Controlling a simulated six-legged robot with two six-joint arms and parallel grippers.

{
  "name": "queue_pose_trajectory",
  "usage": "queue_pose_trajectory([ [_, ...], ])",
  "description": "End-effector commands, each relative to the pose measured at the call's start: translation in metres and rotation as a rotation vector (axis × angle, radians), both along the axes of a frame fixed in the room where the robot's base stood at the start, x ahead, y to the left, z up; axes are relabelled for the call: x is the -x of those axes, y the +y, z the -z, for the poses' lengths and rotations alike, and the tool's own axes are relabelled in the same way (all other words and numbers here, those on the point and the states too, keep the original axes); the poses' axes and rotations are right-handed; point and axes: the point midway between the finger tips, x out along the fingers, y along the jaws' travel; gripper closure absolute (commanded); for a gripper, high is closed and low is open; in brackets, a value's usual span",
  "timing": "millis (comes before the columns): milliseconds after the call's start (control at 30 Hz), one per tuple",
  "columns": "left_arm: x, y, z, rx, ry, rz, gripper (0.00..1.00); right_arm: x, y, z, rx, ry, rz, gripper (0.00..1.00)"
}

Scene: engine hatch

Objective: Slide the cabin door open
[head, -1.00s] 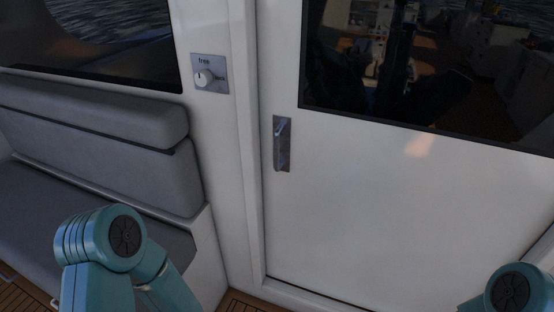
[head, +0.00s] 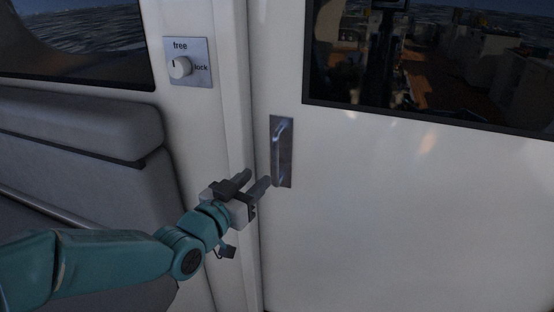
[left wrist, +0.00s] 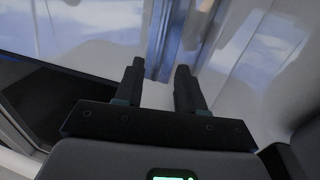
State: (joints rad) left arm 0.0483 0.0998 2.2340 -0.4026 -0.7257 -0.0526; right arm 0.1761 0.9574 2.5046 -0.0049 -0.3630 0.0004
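The white cabin door (head: 400,210) fills the right of the head view and appears closed against its frame. Its metal handle (head: 282,150) is upright on a recessed plate near the door's left edge. My left gripper (head: 257,180) is just left of the handle's lower part, with its fingers apart and nothing between them. In the left wrist view the two dark fingers (left wrist: 160,80) are spread, and a blurred shiny metal strip, likely the handle (left wrist: 163,35), shows beyond them. I cannot tell whether a finger touches the handle. My right gripper is out of view.
A lock knob (head: 180,67) marked "free" and "lock" is on the wall left of the door. A grey cushioned seat (head: 80,130) stands at the left below a dark window (head: 75,40). The door has a dark window (head: 430,60). The door's lower face is clear.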

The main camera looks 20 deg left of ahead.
Motion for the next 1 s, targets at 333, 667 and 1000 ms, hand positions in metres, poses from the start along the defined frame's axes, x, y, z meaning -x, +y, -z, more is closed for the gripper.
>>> queue_pose_trajectory([
  [333,-0.074,-0.019,0.000,0.001,0.002,0.001,0.61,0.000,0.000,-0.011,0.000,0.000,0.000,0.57],
  [667,-0.101,-0.024,0.001,0.001,0.002,0.002,0.61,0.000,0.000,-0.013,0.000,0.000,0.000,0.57],
  [1000,-0.102,-0.022,0.001,0.001,0.002,0.002,1.00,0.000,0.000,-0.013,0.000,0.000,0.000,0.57],
])
